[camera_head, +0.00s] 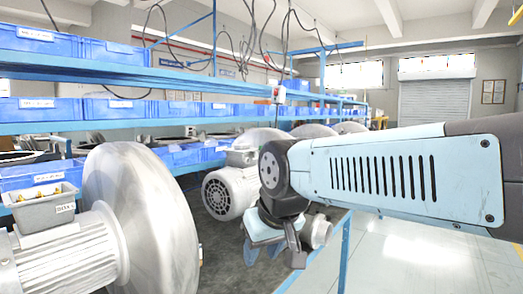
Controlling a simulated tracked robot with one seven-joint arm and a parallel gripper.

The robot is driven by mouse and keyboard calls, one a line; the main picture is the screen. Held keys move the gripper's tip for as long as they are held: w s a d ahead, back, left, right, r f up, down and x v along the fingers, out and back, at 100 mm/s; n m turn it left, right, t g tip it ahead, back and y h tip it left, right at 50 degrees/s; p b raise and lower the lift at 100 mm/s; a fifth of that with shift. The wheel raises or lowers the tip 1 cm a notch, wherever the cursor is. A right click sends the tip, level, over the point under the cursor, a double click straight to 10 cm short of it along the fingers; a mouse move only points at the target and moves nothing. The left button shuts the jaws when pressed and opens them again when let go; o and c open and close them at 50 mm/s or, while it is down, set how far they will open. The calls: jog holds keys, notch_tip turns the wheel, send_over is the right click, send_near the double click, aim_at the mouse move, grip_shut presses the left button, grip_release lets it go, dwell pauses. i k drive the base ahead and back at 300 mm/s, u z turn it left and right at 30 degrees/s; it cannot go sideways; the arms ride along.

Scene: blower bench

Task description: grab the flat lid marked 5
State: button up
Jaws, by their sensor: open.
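I cannot make out a flat lid marked 5 in the head view; no number 5 is legible. My gripper (274,256) hangs from the end of my arm, pointing down over the dark bench top (222,258) near its right edge. Its fingers are apart, and I see nothing held between them. My arm and wrist hide part of the bench behind them.
A large blower with a pale round housing (150,215) fills the left front. Another motor (228,192) stands behind my gripper. Blue shelves (120,76) hold several blue bins. Floor at right (410,250) is clear.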

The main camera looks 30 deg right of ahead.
aim_at(243, 148)
jog(key=z, duration=0.4)
jog(key=k, duration=0.55)
jog(key=z, duration=0.2)
jog(key=i, duration=1.65)
jog(key=u, duration=0.3)
